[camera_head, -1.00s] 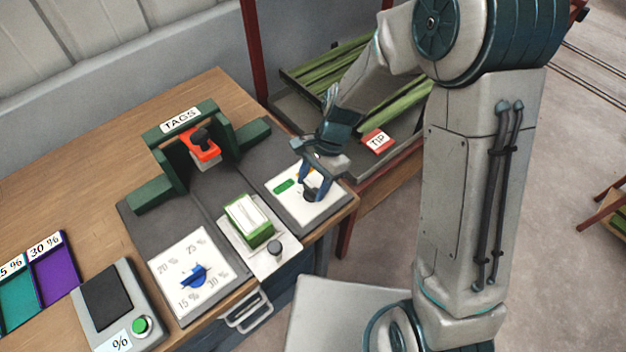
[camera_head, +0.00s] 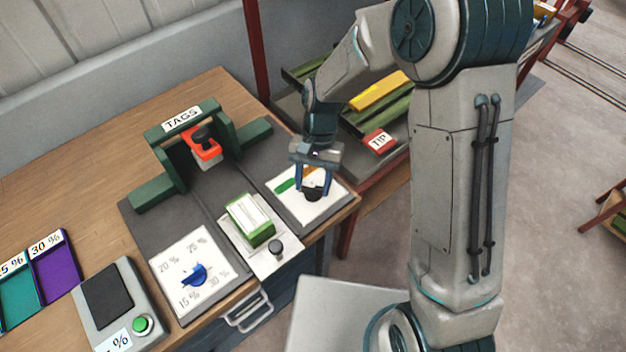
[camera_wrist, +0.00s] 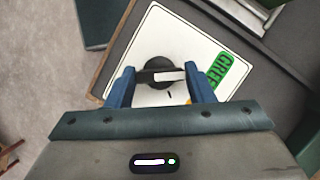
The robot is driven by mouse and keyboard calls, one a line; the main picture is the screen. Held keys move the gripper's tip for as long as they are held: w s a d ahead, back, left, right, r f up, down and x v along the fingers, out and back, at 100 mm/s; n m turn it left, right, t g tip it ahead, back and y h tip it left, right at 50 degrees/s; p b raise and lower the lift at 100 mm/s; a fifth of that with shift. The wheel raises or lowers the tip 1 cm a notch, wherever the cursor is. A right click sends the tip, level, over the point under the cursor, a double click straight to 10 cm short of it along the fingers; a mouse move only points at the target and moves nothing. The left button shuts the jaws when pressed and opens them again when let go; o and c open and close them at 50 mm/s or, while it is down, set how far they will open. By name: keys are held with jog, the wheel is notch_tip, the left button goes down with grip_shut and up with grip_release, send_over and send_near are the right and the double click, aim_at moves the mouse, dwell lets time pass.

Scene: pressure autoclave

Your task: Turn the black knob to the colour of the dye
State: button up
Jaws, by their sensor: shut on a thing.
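The black knob (camera_head: 312,194) stands on a white plate (camera_head: 330,203) at the right end of the table. In the wrist view the knob (camera_wrist: 155,70) has a white bar pointing right, toward the side with the green label (camera_wrist: 222,72), whose lettering is partly cut by the view. My gripper (camera_head: 312,188) reaches down onto the knob. Its two blue fingers (camera_wrist: 160,80) are shut on the knob's sides. An orange patch (camera_wrist: 188,100) shows beside the right finger, mostly hidden. I cannot tell which thing is the dye.
A green-and-white box (camera_head: 248,220) stands left of the plate. A blue percent dial (camera_head: 193,275) is further left. A red block with a black handle (camera_head: 201,143) sits in the TAGS stand. A tray behind holds green strips and a yellow one (camera_head: 380,90), by a red TIP tag (camera_head: 377,140).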

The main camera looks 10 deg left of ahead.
jog(key=shift+r, duration=0.1)
dwell(0.3)
jog(key=o, duration=1)
jog(key=shift+w, duration=0.1)
jog(key=b+v, duration=0.1)
jog(key=v, duration=1.2)
jog(key=shift+r, duration=0.35)
